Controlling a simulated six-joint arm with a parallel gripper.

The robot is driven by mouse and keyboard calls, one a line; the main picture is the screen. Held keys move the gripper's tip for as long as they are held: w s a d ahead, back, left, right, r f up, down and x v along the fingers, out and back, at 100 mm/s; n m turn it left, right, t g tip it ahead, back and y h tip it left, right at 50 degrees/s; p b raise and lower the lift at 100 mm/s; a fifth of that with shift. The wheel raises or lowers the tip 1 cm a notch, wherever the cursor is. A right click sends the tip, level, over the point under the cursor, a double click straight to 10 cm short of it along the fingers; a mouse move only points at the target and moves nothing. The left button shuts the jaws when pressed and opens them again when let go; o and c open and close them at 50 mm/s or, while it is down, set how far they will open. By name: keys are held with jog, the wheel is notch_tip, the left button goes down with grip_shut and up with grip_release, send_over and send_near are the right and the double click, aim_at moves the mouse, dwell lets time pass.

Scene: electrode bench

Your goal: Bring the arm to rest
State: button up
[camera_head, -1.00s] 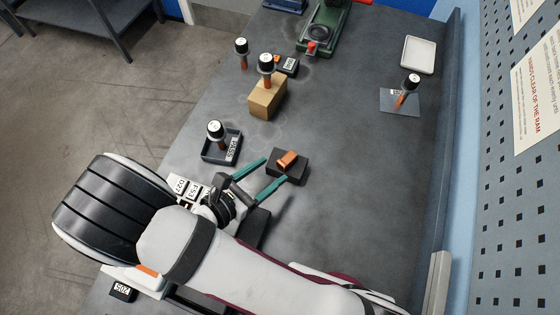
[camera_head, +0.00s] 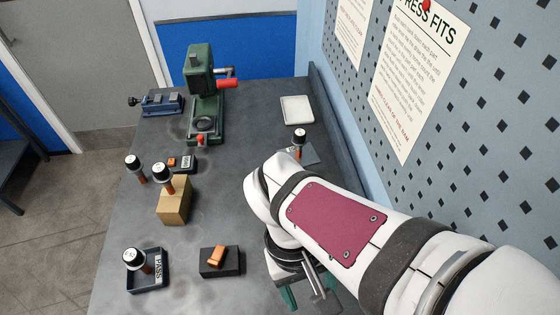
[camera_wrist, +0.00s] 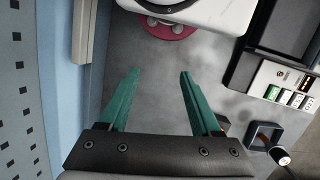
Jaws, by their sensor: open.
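My gripper (camera_head: 306,297) is low in the head view, right of the black block, and mostly hidden by my arm. In the wrist view my gripper (camera_wrist: 160,74) has its teal fingers spread, with only bare grey bench between them. It holds nothing and stands apart from the bench objects.
A black block (camera_head: 211,271) bears an orange piece (camera_head: 217,256). Capped rods stand in the PASS tray (camera_head: 134,284), on a wooden block (camera_head: 174,211) and on a grey plate (camera_head: 311,157). A green press (camera_head: 201,75) and white tray (camera_head: 297,110) are farther back. A pegboard wall (camera_head: 480,110) bounds the right.

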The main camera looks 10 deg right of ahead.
jog(key=m+y, duration=0.1)
jog(key=m, duration=0.1)
jog(key=r+m+t+y, duration=0.1)
jog(key=m, duration=0.1)
jog(key=s+r+m+t+y, duration=0.1)
jog(key=m, duration=0.2)
jog(key=shift+a+y, duration=0.2)
jog(key=shift+y, duration=0.2)
dwell(0.4)
